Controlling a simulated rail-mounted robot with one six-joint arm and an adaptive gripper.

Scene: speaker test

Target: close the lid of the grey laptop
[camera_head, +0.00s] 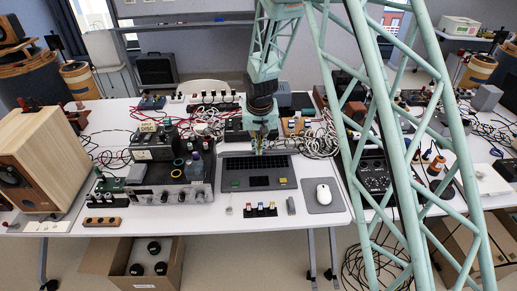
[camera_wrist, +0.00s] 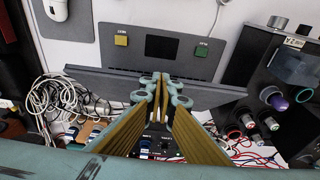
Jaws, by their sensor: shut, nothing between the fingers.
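The grey laptop (camera_head: 235,182) lies on the white table with its touchpad side toward me; its base also shows in the wrist view (camera_wrist: 191,60). Its lid (camera_wrist: 100,83) is raised and appears there as a long dark bar across the base, hiding the keyboard. In the head view the lid's exact angle is hard to tell. My gripper (camera_head: 258,151) is over the laptop's far edge. In the wrist view my gripper (camera_wrist: 158,80) is shut and empty, its fingertips overlapping the middle of the lid. I cannot tell whether they touch it.
A white mouse (camera_head: 323,194) on a grey pad lies right of the laptop. An amplifier (camera_head: 170,192) with a bottle on it stands close on the left. Small switches (camera_head: 260,210) sit in front. Cables (camera_head: 318,142) and devices crowd the area behind.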

